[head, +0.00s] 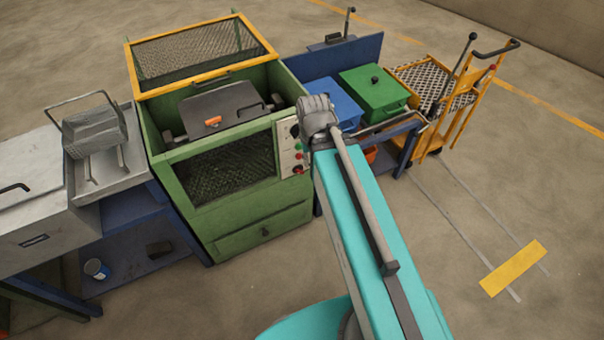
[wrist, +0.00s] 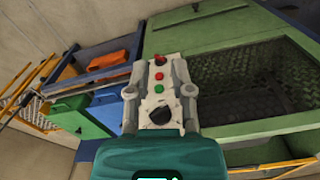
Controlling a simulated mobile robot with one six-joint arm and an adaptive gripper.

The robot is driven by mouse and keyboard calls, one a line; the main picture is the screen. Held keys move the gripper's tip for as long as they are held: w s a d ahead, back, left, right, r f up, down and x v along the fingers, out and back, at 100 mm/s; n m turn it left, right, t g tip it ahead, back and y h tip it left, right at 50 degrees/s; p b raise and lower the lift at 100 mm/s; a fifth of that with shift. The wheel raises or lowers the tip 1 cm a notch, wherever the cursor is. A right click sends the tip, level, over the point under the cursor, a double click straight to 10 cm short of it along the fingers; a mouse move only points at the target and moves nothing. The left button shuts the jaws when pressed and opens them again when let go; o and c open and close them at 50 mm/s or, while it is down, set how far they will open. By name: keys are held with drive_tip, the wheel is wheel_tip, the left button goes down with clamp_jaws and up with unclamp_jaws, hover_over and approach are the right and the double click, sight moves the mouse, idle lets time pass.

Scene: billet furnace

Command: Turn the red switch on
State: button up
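The control panel (head: 289,150) is a pale upright plate on the front right of the green furnace. The red switch (head: 297,170), a red and dark knob, is lowest on it; it also shows in the wrist view (wrist: 160,60), at the top of the inverted panel. Its exact turn is too small to tell. My gripper (wrist: 158,91) is open and empty, one finger on each side of the panel in the wrist view. It appears apart from the switch. In the head view, my wrist is at the panel's right and the fingertips are hidden.
A red button (wrist: 159,76), a green button (wrist: 158,88) and a black dial (wrist: 160,118) share the panel. The green furnace (head: 250,218) has a raised mesh guard (head: 198,52). Blue (head: 340,102) and green (head: 374,92) bins stand to the right. Floor is clear in front.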

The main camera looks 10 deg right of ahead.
drive_tip(key=shift+f, duration=0.2)
drive_tip(key=shift+c, duration=1.1)
drive_tip(key=shift+w+f+b, duration=0.2)
drive_tip(key=shift+f+b, duration=0.1)
drive_tip(key=shift+b, duration=0.2)
clamp_jaws()
drive_tip(key=w+d+f+t+y+b, duration=0.1)
drive_tip(key=w+d+f+y+b, duration=0.2)
drive_tip(key=f+b, duration=0.45)
drive_tip(key=w+d+f+t+y+b, duration=0.1)
drive_tip(key=w+f+t+y+b, duration=0.1)
drive_tip(key=w+f+b, duration=0.45)
drive_tip(key=w+d+f+t+y+b, duration=0.2)
drive_tip(key=d+f+b, duration=0.2)
drive_tip(key=b, duration=0.5)
drive_tip(key=w+d+f+m+t+y+b, duration=0.1)
drive_tip(key=w+d+f+t+y+b, duration=0.1)
drive_tip(key=d+f+b, duration=0.3)
drive_tip(key=shift+w+d+f+t+b, duration=0.2)
drive_tip(key=shift+w+d+t+b, duration=0.45)
drive_tip(key=shift+b, duration=1.7)
drive_tip(key=shift+w+a+g, duration=0.15)
drive_tip(key=shift+a+g, duration=0.05)
drive_tip(key=shift+g, duration=0.05)
